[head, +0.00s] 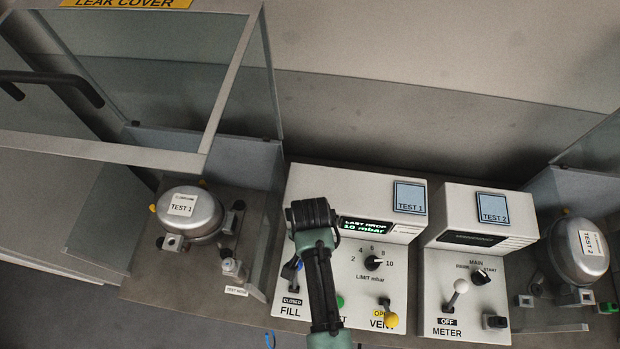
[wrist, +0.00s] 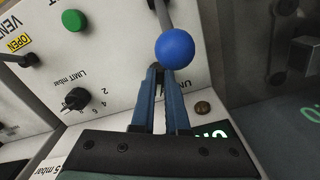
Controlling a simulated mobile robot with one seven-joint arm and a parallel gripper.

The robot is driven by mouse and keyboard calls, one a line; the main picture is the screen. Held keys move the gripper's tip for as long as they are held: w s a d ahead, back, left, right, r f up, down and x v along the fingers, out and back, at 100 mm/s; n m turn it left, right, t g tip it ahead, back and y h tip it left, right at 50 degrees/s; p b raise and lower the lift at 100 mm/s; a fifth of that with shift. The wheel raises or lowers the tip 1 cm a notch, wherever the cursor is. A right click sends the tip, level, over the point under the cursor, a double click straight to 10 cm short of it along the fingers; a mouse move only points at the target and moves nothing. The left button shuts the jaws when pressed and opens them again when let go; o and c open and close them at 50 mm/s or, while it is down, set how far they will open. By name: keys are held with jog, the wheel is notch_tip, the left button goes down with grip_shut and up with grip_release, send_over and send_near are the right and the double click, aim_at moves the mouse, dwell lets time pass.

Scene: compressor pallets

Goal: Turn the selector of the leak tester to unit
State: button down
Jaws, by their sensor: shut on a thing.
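The leak tester (head: 375,287) is the white console marked TEST 1, with its display reading LAST DROP 10 mbar. My gripper (wrist: 160,78) comes in over the console face from the display side in the wrist view. Its blue-grey fingers are shut on a small dark part, which seems to be the selector; the fingers hide most of it. In the head view my own arm covers this spot. The blue ball of the FILL lever (wrist: 175,48) stands right by the fingertips; whether they touch cannot be told.
The LIMIT knob (head: 373,263), a green button (wrist: 73,20) and the yellow VENT lever (head: 391,319) are beside the gripper. The METER console (head: 464,277) stands to the right. A compressor (head: 189,216) sits at left under a raised clear cover, another (head: 578,250) at far right.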

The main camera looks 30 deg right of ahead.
jog(key=n+p, duration=0.1)
jog(key=n, duration=0.2)
jog(key=n+p, duration=0.1)
jog(key=n, duration=0.2)
jog(key=shift+s+d+r, duration=0.1)
jog(key=shift+s+d, duration=0.1)
jog(key=n, duration=0.2)
jog(key=n+p, duration=0.1)
jog(key=n, duration=0.1)
jog(key=shift+d+n, duration=0.2)
jog(key=shift+n, duration=0.2)
jog(key=c, duration=0.9)
grip_release()
notch_tip(320, 180, up, 13)
jog(key=shift+f+b, duration=0.1)
jog(key=shift+b, duration=0.45)
